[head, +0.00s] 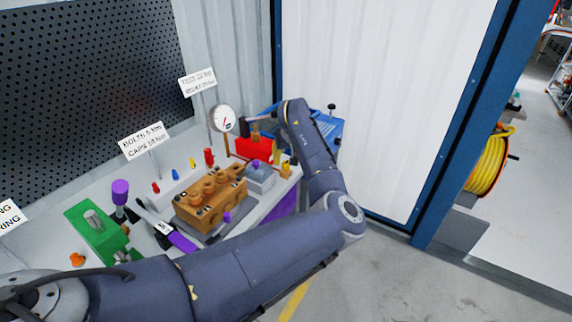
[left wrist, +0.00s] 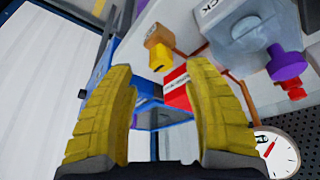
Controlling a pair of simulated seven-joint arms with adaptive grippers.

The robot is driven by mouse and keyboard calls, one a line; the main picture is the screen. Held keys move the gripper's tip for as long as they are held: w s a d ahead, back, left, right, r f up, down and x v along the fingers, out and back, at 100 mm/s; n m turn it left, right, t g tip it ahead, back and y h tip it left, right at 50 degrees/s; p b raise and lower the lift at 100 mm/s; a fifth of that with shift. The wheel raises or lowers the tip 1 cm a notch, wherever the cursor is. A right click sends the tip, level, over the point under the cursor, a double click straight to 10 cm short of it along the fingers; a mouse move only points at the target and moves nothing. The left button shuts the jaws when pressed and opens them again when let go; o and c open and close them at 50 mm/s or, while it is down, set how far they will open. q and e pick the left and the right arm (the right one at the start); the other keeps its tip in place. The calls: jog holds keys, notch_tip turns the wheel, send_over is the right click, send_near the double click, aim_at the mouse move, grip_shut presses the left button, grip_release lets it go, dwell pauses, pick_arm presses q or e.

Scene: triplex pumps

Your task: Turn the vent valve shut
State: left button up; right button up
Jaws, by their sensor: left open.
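No readable label marks the vent valve. A small orange fitting with a yellow end (left wrist: 158,52) is a candidate; it also shows at the bench's right end in the head view (head: 286,171). Beside it is a grey block (left wrist: 240,30) with a purple knob (left wrist: 287,63), also seen in the head view (head: 260,165). My left gripper (left wrist: 165,95) has its yellow fingers spread and empty. The orange fitting appears beyond the fingertips, apart from them. In the head view my left wrist is over the far right end of the bench. My right gripper is not in view.
A red box (left wrist: 178,90) shows between the fingers, in front of blue parts. A dial gauge (head: 222,119) stands left of my wrist. The bronze pump block (head: 208,197) and a green fixture (head: 95,228) stand further left. A white wall panel (head: 370,100) is at the right.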

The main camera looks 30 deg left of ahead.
aim_at(286, 163)
pick_arm(q)
jog(key=shift+x, duration=2.45)
jog(key=shift+c, duration=0.5)
grip_shut()
